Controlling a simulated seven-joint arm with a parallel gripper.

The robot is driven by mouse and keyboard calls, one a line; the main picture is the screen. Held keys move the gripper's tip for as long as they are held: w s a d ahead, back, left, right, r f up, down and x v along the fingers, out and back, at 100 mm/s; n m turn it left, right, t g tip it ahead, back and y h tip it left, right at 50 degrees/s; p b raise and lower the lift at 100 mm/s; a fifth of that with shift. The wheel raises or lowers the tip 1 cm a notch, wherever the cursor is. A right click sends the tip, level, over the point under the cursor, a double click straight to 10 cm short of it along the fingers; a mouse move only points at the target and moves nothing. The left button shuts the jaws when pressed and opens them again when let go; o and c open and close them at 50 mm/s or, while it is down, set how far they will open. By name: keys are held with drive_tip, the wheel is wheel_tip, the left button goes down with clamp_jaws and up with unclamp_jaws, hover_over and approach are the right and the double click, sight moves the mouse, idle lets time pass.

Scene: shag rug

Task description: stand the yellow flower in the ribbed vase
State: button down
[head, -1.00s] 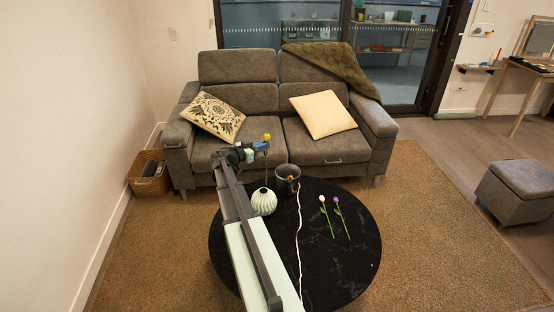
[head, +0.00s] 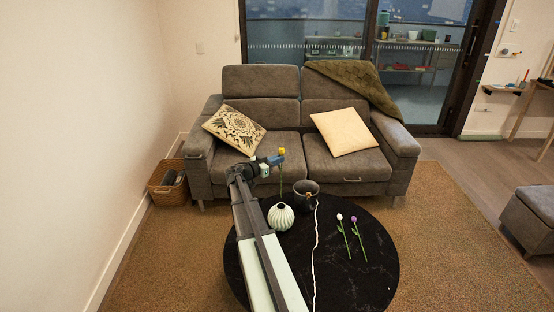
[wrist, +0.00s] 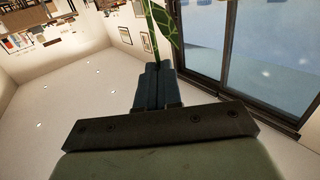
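My gripper (head: 277,160) is shut on the yellow flower (head: 282,151), its blue fingers holding the green stem just below the bloom. In the wrist view the fingers (wrist: 155,88) are together, with the green stem and a leaf (wrist: 163,30) at their tips. The flower is upright, bloom up, and its stem hangs down over the pale green ribbed vase (head: 280,218). The vase stands upright on the round black table (head: 350,275). The stem's lower end is near the vase's mouth; I cannot tell whether it is inside.
A dark pot (head: 306,190) stands just right of the vase. A white flower (head: 343,232) and a purple flower (head: 357,233) lie to the right. The grey sofa (head: 302,145) stands behind the table.

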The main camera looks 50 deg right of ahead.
wheel_tip(320, 180, down, 13)
drive_tip(key=shift+f, duration=0.15)
idle(2.2)
idle(0.3)
drive_tip(key=c, duration=1.2)
unclamp_jaws()
drive_tip(key=shift+c, duration=0.2)
drive_tip(key=a, duration=0.4)
drive_tip(key=w+a, duration=0.1)
drive_tip(key=a, duration=0.4)
drive_tip(key=w+a, duration=0.1)
drive_tip(key=a, duration=0.3)
drive_tip(key=shift+a+r, duration=0.25)
drive_tip(key=shift+a, duration=0.15)
